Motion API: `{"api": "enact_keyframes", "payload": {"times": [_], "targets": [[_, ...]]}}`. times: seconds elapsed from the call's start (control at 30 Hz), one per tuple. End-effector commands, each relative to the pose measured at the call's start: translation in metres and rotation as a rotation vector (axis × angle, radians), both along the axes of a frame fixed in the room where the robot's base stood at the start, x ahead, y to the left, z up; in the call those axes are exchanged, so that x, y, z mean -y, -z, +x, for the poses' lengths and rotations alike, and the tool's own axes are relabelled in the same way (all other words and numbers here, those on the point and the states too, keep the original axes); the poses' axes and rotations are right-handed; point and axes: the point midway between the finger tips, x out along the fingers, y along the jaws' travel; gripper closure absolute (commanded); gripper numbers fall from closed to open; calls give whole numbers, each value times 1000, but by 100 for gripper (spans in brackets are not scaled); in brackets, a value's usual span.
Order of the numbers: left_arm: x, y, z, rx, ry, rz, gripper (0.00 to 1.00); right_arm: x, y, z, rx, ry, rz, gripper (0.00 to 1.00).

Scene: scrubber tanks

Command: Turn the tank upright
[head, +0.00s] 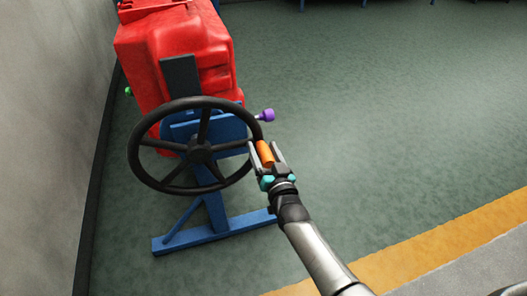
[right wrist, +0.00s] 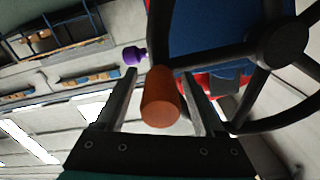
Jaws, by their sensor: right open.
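The red tank (head: 178,52) is held on a blue stand (head: 212,205) at the upper left of the head view. Its top edge is cut off, and I cannot tell how far it is turned. A black handwheel (head: 200,149) faces me in front of the tank. An orange handle (head: 265,153) sits at the wheel's right rim; it also shows in the right wrist view (right wrist: 160,98). My right gripper (head: 266,147) is open, with one finger on each side of the orange handle, and gaps show beside it. My left gripper is out of view.
A purple knob (head: 266,115) sticks out right of the stand, just beyond the gripper. A green knob (head: 128,91) shows on the left. A grey wall (head: 50,120) stands close on the left. The green floor (head: 390,120) to the right is clear.

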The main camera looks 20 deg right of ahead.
Motion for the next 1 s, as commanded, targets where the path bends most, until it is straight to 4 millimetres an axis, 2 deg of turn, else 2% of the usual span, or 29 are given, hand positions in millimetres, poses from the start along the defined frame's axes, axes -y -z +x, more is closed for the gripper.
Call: {"api": "enact_keyframes", "payload": {"times": [0.27,0.87,1.0], "targets": [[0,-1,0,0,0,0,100,0,0,1,0,0,0,31],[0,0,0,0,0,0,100,0,0,0,0,0,0,98],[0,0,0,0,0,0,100,0,0,0,0,0,0,100]]}}
